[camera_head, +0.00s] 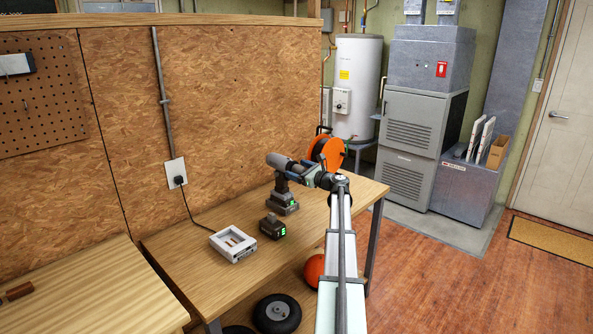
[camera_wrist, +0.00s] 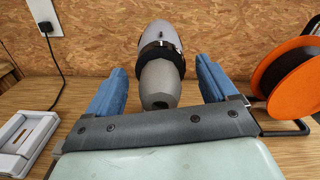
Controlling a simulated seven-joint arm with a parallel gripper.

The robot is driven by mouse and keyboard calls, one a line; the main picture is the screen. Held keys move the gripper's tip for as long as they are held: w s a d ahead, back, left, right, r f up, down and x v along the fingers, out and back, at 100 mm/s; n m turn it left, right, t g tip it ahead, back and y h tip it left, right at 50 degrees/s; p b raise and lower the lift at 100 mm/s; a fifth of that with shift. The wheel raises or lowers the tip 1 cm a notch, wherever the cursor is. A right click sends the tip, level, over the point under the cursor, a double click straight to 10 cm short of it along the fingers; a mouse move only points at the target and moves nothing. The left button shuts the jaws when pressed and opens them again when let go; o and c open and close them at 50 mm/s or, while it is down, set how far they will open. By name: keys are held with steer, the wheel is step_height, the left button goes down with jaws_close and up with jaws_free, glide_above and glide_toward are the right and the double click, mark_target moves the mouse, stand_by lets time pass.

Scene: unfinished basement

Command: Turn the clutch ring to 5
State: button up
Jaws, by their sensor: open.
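A grey cordless drill (camera_head: 281,186) stands upright on its battery foot on the wooden workbench, its nose toward my gripper. In the wrist view the drill (camera_wrist: 160,84) points its nose at the camera, with a dark ring around it, which looks like the clutch ring (camera_wrist: 160,51). No number on the ring can be read. My gripper (camera_head: 299,172) is open in front of the drill. In the wrist view its blue fingers (camera_wrist: 161,76) lie on both sides of the nose, with a gap on each side. The head view does not show clearly whether they touch.
An orange cable reel (camera_head: 327,152) stands close right of the drill. A loose battery (camera_head: 272,227) and a white charger (camera_head: 233,244) lie in front on the workbench (camera_head: 190,245). A chipboard wall (camera_head: 225,100) rises behind. The left of the workbench is mostly clear.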

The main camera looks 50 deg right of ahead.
steer(key=shift+w, duration=0.65)
steer(key=c, duration=1.1)
